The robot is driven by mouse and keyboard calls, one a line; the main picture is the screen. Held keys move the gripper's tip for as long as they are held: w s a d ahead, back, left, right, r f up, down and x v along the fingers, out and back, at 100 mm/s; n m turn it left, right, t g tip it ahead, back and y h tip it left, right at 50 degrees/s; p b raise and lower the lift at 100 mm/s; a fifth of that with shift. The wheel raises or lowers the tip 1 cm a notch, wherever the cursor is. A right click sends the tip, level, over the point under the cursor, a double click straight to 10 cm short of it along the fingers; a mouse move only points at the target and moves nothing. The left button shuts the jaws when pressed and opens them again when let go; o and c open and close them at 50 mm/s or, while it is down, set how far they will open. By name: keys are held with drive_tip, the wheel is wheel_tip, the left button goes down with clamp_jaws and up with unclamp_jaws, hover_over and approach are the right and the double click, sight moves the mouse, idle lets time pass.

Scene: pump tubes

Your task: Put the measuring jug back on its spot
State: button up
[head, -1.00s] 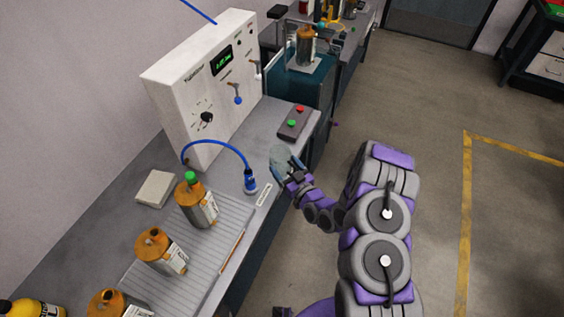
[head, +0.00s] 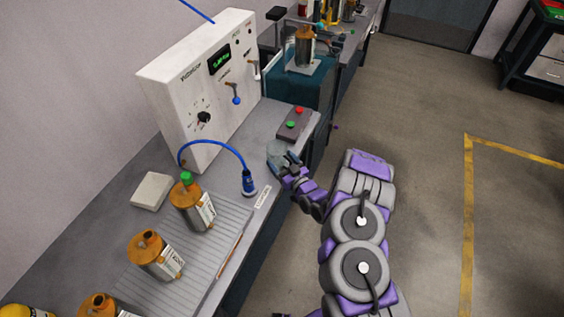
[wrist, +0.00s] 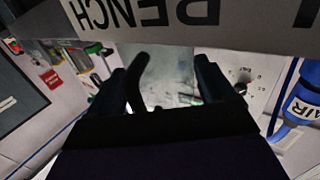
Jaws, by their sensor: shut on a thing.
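The measuring jug (head: 277,151) is a clear, pale vessel at the bench's front edge, to the right of the blue hose fitting (head: 249,184). My gripper (head: 288,165) is shut on it from the aisle side and partly hides it. In the wrist view the jug's see-through body (wrist: 172,78) and dark curved handle (wrist: 136,86) show between the two fingers (wrist: 160,88). I cannot tell whether the jug's base touches the bench. A small white label (head: 264,197) lies on the bench edge near the fitting; its text is too small to read.
A white control panel (head: 205,85) stands behind, its blue hose (head: 215,143) arching to the fitting. A button box (head: 295,123) sits just beyond the jug. Several amber bottles stand at the left, some on a ribbed mat (head: 225,235). Open floor (head: 430,150) lies at the right.

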drive_tip(key=o, duration=0.9)
drive_tip(key=shift+s+d, duration=0.1)
drive_tip(key=p+v, duration=0.3)
drive_tip(key=v, duration=0.9)
drive_tip(key=shift+r, duration=0.1)
